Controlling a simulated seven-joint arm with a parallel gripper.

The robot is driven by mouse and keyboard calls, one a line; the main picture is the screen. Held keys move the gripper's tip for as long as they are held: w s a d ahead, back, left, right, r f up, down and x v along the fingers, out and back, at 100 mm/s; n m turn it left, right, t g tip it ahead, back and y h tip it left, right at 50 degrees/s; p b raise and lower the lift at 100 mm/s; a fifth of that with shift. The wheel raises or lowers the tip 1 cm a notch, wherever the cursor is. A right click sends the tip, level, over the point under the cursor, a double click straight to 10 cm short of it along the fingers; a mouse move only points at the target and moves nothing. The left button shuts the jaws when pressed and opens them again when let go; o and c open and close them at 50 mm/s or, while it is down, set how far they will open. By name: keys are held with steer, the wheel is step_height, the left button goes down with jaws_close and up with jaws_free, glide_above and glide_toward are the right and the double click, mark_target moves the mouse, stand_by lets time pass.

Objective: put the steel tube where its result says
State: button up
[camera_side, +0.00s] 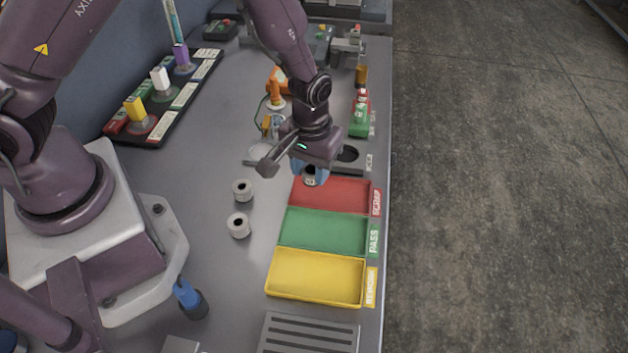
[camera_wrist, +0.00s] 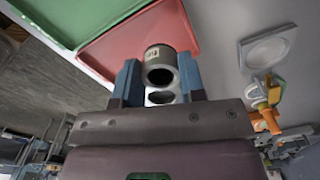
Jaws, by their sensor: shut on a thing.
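My gripper (camera_side: 312,172) is shut on a grey steel tube (camera_side: 310,178), held near the far left corner of the red SCRAP tray (camera_side: 345,192). In the wrist view the tube (camera_wrist: 159,56) sits between the blue fingers (camera_wrist: 160,82), its dark bore facing the camera. A small pale label on its side is too small to read. The green PASS tray (camera_side: 325,230) and yellow REWORK tray (camera_side: 315,278) lie in a row nearer the camera. All three trays look empty. I can read no test result in these views.
Two other tubes stand left of the trays, one (camera_side: 242,190) behind the other (camera_side: 238,227). A fixture with a dark round recess (camera_side: 348,154) lies beyond the red tray. A green device (camera_side: 359,122) and an orange item (camera_side: 277,82) stand farther back.

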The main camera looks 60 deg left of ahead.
mark_target(311, 181)
steer(key=shift+f, duration=1.8)
steer(key=shift+f, duration=0.2)
steer(key=o, duration=1)
steer(key=shift+r, duration=0.15)
